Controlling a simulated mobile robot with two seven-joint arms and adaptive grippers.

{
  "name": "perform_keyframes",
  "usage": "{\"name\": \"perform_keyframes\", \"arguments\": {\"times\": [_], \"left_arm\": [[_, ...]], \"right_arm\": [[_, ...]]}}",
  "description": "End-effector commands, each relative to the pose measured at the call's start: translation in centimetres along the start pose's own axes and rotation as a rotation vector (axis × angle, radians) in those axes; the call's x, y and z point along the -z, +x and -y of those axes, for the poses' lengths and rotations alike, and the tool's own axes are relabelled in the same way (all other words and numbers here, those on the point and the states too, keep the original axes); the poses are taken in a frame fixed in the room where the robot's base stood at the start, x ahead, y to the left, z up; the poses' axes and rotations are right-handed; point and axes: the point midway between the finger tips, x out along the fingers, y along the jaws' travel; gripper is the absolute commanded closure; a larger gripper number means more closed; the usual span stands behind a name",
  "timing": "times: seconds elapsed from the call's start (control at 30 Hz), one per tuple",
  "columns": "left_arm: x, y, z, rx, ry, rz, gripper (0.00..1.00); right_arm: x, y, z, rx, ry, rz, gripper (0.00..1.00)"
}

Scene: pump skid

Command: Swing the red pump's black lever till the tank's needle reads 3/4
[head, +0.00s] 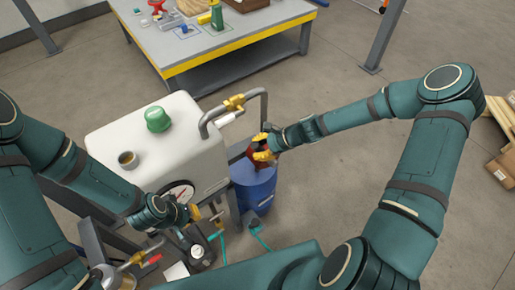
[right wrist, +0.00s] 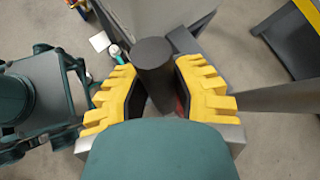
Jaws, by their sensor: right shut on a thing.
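The white tank (head: 112,150) stands left of centre in the head view. Its round dial gauge (head: 177,189) is on the front, partly covered by my left arm. A red needle slants up and right, but the marks are too small to read. The red pump (head: 252,153) sits on the blue drum (head: 258,188), mostly hidden by my right gripper (head: 265,147). In the right wrist view the black lever's (right wrist: 153,62) round grip is between the yellow fingers of my right gripper (right wrist: 160,95), which is shut on it. My left gripper (head: 194,212) is beside the gauge; its opening is unclear.
A grey bent pipe with a brass valve (head: 234,103) runs from the tank top toward the drum. A green cap (head: 158,119) tops the tank. A yellow-edged workbench (head: 232,42) stands behind. Cardboard boxes (head: 503,168) lie at far right. Open floor lies right of the drum.

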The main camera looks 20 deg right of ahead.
Motion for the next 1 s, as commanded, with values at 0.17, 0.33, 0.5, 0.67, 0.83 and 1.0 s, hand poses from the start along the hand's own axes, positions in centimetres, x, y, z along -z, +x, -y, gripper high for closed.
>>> {"name": "perform_keyframes", "arguments": {"times": [0.17,0.33,0.5,0.67,0.83,1.0], "left_arm": [[0.0,0.0,0.0,0.000,0.000,0.000,1.00],[0.0,0.0,0.0,0.000,0.000,0.000,1.00],[0.0,0.0,0.0,0.000,0.000,0.000,1.00],[0.0,0.0,0.0,0.000,0.000,0.000,1.00],[0.0,0.0,0.0,0.000,0.000,0.000,1.00],[0.0,0.0,0.0,0.000,0.000,0.000,1.00]], "right_arm": [[0.0,0.0,0.0,-0.001,0.000,-0.001,1.00],[0.1,0.0,0.0,0.000,0.001,-0.001,0.59],[0.0,0.0,0.0,0.000,0.001,-0.001,0.42],[0.0,0.0,0.0,0.001,0.000,-0.001,0.42],[0.1,-1.1,0.1,0.002,0.000,-0.003,0.42],[0.1,-4.0,0.1,0.004,0.000,-0.005,0.42]]}}
